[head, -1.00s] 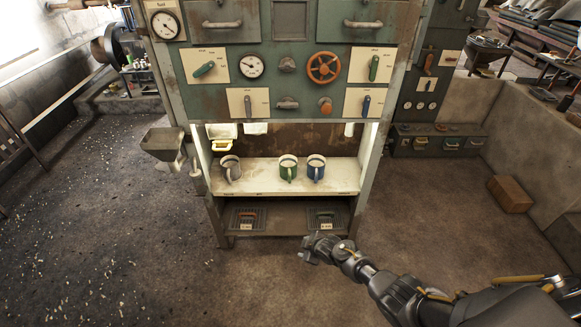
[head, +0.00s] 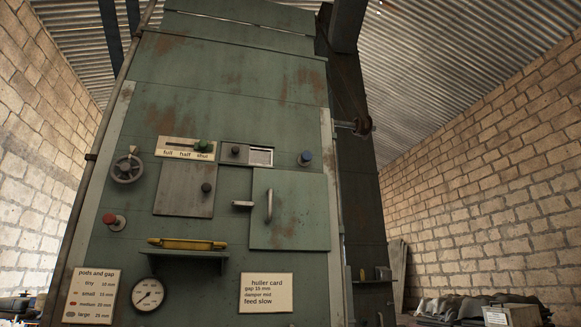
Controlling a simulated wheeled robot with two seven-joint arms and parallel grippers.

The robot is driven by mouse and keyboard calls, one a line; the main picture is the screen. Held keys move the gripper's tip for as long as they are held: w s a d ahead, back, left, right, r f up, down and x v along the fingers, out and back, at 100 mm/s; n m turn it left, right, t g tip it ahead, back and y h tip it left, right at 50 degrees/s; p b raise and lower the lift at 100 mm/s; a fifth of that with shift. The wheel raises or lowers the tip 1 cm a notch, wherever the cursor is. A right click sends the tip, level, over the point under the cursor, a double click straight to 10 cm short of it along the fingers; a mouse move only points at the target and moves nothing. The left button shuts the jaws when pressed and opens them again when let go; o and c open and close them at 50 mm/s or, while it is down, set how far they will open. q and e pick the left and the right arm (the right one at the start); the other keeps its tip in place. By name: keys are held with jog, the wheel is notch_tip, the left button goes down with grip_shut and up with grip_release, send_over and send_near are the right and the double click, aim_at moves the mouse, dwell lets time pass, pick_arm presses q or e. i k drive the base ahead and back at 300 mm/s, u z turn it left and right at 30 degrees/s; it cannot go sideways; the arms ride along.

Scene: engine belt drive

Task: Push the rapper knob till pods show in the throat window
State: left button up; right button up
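The tall green machine front (head: 235,85) fills the middle of the head view. A small framed window (head: 261,156) sits in a grey plate, with a dark knob (head: 235,150) at the plate's left. The window looks pale; I cannot make out pods in it. A red round knob (head: 113,221) is at the left edge. No readable label tells which is the rapper knob. Neither gripper is in view.
Below the window is a door with a handle (head: 269,206). A handwheel (head: 127,168), a gauge (head: 148,294), a yellow bar on a shelf (head: 187,244) and a huller card (head: 266,293) are also there.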

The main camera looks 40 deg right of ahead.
aim_at(306, 156)
jog(key=u, duration=0.05)
jog(key=i, duration=1.1)
jog(key=z, duration=1.8)
